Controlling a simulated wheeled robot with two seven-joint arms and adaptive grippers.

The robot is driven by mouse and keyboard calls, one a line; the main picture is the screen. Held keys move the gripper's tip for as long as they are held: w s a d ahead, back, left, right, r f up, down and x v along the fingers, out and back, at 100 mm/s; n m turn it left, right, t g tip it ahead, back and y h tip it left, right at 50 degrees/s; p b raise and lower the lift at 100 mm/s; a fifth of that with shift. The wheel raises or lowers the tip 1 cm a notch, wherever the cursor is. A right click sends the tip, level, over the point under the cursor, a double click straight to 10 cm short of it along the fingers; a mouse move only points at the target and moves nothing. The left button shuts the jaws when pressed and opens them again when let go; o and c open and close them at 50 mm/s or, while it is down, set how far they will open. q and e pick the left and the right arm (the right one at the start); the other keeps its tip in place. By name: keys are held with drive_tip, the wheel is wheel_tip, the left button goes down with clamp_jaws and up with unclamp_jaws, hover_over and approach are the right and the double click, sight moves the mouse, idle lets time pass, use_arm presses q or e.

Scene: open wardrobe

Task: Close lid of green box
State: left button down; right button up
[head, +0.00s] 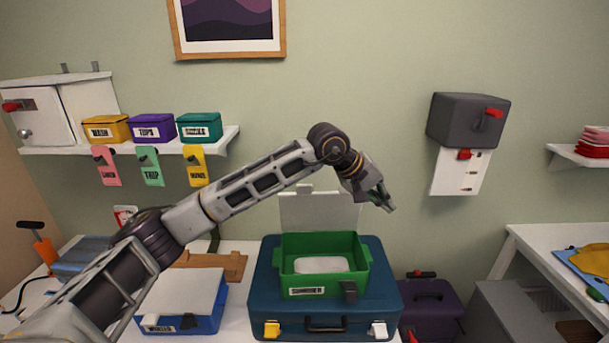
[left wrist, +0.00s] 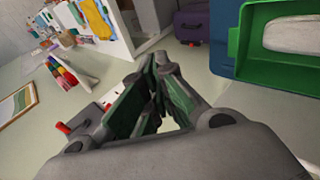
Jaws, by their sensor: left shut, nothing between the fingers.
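The green box (head: 352,285) stands on a dark blue suitcase (head: 262,300), with a label on its front and a dark latch at its front right. Its lid (head: 318,212) stands up at the back, pale on the side I see, so the box is open. A whitish item (head: 321,265) lies inside. My right gripper is in neither view.
A blue box with a pale lid (head: 190,290) sits left of the suitcase. A purple case (head: 432,300) stands at its right. A shelf (head: 130,147) with small boxes and a dark wall box (head: 467,120) are behind. Free air surrounds the gripper.

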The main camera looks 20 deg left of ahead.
use_arm(q)
drive_tip(key=w+a+r+y, duration=0.2)
drive_tip(key=a+r+y, duration=0.1)
drive_tip(key=a, duration=0.4)
drive_tip(key=w+a+r+t+y, duration=0.1)
drive_tip(key=w+a+r+y, duration=0.1)
drive_tip(key=a, duration=0.6)
drive_tip(key=w+a+r+t+y, duration=0.1)
drive_tip(key=w+a+r+y, duration=0.1)
drive_tip(key=a+r+y, duration=0.2)
drive_tip(key=a+y, duration=0.1)
drive_tip(key=a, duration=0.2)
drive_tip(key=shift+a+m, duration=0.2)
drive_tip(key=shift+m, duration=0.1)
drive_tip(key=shift+w, duration=0.1)
drive_tip(key=p+x, duration=0.2)
drive_tip(key=x, duration=0.8)
drive_tip(key=shift+s+d+f+p, duration=0.15)
drive_tip(key=shift+s+d+p, duration=0.1)
drive_tip(key=shift+s, duration=0.4)
drive_tip(key=shift+s+d+f+p, duration=0.15)
drive_tip(key=shift+s+d, duration=0.1)
drive_tip(key=shift+s, duration=0.35)
drive_tip(key=shift+s+d+f+p, duration=0.15)
drive_tip(key=shift+s+d+p, duration=0.1)
drive_tip(key=shift+s, duration=0.4)
